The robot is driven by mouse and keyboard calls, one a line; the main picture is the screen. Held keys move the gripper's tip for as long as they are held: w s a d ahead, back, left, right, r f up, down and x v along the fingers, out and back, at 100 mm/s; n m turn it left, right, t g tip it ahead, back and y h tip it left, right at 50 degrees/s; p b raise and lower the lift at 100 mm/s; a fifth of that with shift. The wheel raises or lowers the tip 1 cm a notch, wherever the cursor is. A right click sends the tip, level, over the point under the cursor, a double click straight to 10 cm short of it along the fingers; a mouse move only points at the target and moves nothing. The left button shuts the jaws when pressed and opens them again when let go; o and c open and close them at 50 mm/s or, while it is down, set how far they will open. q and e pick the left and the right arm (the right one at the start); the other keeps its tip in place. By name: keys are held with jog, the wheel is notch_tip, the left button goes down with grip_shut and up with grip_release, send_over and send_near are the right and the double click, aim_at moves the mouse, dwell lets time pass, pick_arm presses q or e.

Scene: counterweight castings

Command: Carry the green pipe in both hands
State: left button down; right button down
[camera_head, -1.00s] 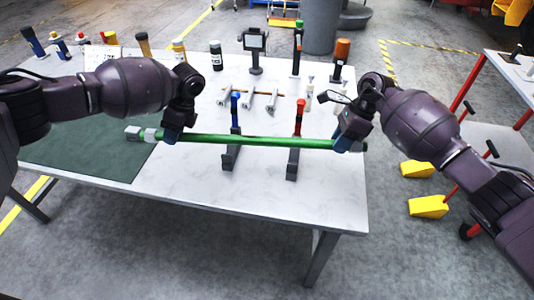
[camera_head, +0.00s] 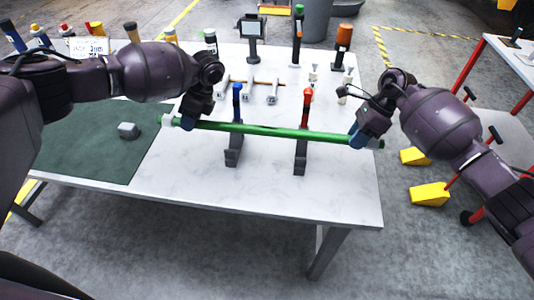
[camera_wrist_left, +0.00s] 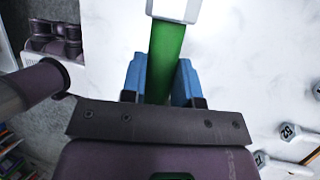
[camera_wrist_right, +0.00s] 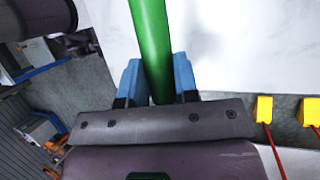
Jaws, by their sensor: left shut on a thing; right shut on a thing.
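The green pipe (camera_head: 270,131) spans between my two grippers above the white table, with its right end slightly lower in the head view. It has a pale collar (camera_wrist_left: 174,8) at its left end. My left gripper (camera_head: 188,121) is shut around the pipe close to that collar; its blue fingers flank the pipe in the left wrist view (camera_wrist_left: 161,85). My right gripper (camera_head: 361,138) is shut around the pipe near its right end, also in the right wrist view (camera_wrist_right: 158,82). The pipe crosses in front of the blue-topped and red-topped stands; I cannot tell whether it touches them.
The blue-topped stand (camera_head: 234,156) and red-topped stand (camera_head: 301,163) stand on the white table (camera_head: 200,180). A grey block (camera_head: 128,130) lies on the green mat (camera_head: 95,150). Hex-ended bars, bottles and a small screen (camera_head: 251,28) are behind the pipe. The table's front is clear.

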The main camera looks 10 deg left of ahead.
pick_arm(q)
jog(key=shift+r, duration=0.2)
pick_arm(e)
jog(key=shift+r, duration=0.15)
